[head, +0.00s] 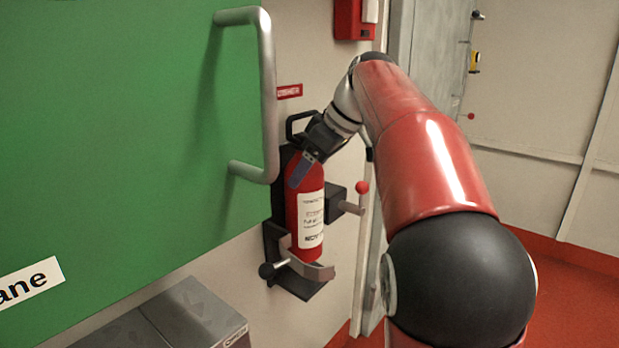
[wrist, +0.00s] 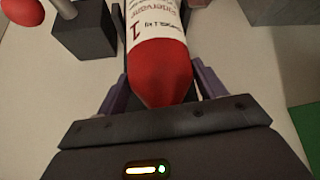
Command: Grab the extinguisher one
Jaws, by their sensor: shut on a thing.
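The red fire extinguisher (head: 307,213) with a white label stands upright in a dark wall bracket (head: 296,285) in the head view. A light curved strap (head: 305,268) passes round its lower front. My gripper (head: 301,170) is at the extinguisher's upper body and shut on it. In the wrist view, the extinguisher's red shoulder (wrist: 160,75) lies between the two fingers of my gripper (wrist: 162,88). The far finger is partly hidden in the head view.
A green panel with a grey tubular handle (head: 267,95) is close on the left. A red-knobbed lever (head: 361,188) sticks out right of the extinguisher. A grey box (head: 185,320) stands below left. A red wall box (head: 354,20) hangs above.

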